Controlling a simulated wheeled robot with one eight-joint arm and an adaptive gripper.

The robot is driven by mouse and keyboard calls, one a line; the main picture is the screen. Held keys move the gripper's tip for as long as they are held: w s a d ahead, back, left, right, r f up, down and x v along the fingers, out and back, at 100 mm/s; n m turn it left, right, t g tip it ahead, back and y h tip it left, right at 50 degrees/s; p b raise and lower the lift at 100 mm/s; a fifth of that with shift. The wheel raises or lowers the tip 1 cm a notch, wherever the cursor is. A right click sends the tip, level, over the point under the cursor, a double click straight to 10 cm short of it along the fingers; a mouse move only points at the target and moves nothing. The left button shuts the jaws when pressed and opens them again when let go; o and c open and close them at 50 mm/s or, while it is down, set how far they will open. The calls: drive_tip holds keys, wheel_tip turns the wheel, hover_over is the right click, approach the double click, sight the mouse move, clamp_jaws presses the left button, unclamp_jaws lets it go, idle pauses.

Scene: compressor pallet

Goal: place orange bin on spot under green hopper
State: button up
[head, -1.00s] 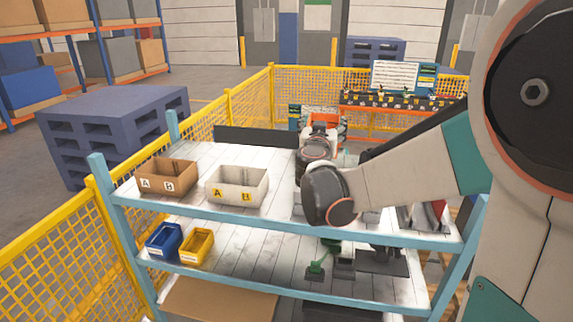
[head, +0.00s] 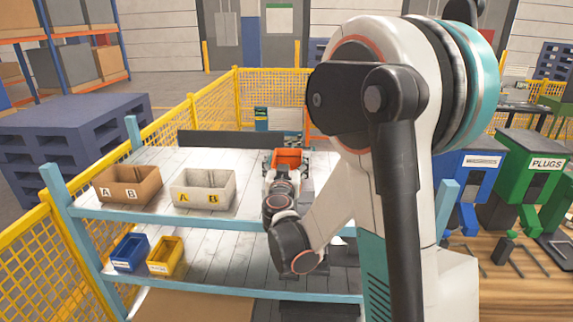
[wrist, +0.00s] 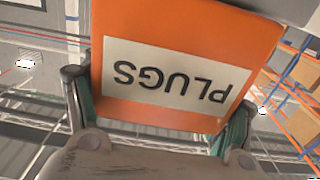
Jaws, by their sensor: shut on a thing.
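My gripper (wrist: 158,118) is shut on the orange bin (wrist: 190,45), with one finger on each side of it. The bin's white PLUGS label appears upside down in the wrist view. In the head view the orange bin (head: 289,157) is held beyond my wrist, above the far side of the shelf. The green hopper (head: 530,168), labelled PLUGS, stands on the wooden bench at the right. A dark pad (head: 556,247) lies at its foot, partly cut off by the picture edge.
A blue hopper (head: 466,172) stands left of the green one. Loose dark parts lie on the wooden bench (head: 510,295). The shelf (head: 150,225) holds brown, white, blue and yellow bins. Yellow mesh fencing (head: 215,105) runs behind it.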

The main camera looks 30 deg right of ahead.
drive_tip(key=shift+f, duration=0.15)
drive_tip(key=o, duration=1.2)
